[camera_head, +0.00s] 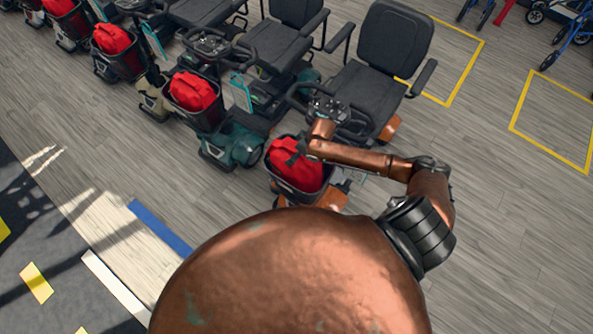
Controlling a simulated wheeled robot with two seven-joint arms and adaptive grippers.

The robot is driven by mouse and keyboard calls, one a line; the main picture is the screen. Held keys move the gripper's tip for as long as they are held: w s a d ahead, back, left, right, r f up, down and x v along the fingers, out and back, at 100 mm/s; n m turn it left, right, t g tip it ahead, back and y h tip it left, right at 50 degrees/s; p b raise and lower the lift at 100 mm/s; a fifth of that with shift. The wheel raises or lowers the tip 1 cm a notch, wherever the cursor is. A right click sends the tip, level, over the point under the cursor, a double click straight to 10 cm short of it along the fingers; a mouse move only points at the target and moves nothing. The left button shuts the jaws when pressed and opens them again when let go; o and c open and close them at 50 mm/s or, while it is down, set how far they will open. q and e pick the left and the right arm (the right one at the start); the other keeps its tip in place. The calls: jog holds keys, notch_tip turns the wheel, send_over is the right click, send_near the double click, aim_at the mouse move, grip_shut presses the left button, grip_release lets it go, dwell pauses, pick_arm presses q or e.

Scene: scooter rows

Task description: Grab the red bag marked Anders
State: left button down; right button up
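A red bag (300,175) sits in the dark front basket (303,197) of the nearest scooter, which has orange body parts. No name marking can be read on any bag from here. My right arm reaches in from the right, and its dark gripper (294,155) is at the top of this bag. The fingers are small and dark, so I cannot tell whether they are open or closed on it. Other red bags sit in the baskets of the scooters further left, one in the teal scooter's basket (193,92) and another beyond it (112,39). My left gripper is not in view.
The nearest scooter's seat (393,45) and handlebar (330,108) stand close to my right arm. More scooters stand in a row to the upper left. Yellow floor outlines (549,148) and open wood floor lie to the right. Blue-framed walkers (572,35) stand at the top right.

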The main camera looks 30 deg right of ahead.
jog(key=c, duration=1.4)
jog(key=shift+c, duration=0.4)
jog(key=shift+r, duration=0.15)
